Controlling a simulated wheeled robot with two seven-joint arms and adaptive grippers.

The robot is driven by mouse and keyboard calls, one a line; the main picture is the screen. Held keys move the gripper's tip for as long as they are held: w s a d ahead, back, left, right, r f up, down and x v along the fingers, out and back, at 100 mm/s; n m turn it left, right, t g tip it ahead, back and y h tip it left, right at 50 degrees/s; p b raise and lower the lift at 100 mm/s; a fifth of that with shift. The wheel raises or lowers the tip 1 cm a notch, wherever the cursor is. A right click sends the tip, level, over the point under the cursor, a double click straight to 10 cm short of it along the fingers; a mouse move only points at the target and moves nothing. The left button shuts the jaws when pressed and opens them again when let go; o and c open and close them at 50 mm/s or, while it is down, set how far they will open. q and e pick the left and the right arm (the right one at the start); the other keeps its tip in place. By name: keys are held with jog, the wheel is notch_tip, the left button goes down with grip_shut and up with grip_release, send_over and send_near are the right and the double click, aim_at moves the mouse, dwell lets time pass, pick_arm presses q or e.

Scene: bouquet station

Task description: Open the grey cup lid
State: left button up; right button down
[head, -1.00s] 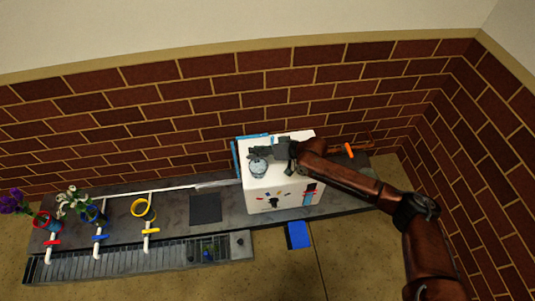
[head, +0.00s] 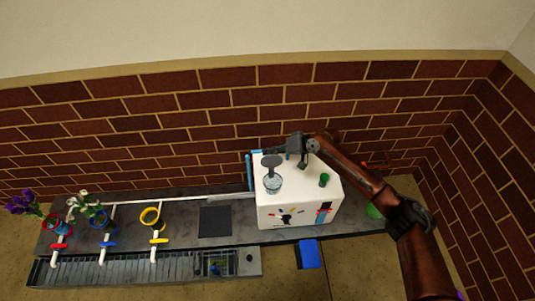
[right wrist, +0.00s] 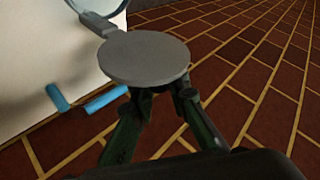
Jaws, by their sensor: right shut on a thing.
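The clear cup (head: 272,184) stands on top of the white box near its left side; part of its rim shows in the right wrist view (right wrist: 112,6). The grey cup lid (head: 271,160) is off the cup's mouth, at its far side. In the right wrist view the lid (right wrist: 145,58) is a round grey disc, with a small tab (right wrist: 99,24) reaching the cup's rim. My right gripper (head: 284,151) is shut on the lid; its fingertips are partly hidden behind the disc in the wrist view (right wrist: 162,98). My left gripper is not in view.
The white box (head: 300,211) stands against the brick wall. A small green cup (head: 323,180) is on its right side, near my right arm. Blue bars (right wrist: 105,99) stick out from the box. Flowers (head: 88,203) and coloured rings stand on the counter at left.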

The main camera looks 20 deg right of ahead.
jog(key=shift+w+d+f, duration=0.1)
jog(key=shift+d+f, duration=0.25)
jog(key=c, duration=2.1)
grip_release()
jog(key=shift+o, duration=1)
jog(key=shift+a, duration=0.15)
jog(key=shift+r, duration=0.1)
jog(key=v, duration=1.2)
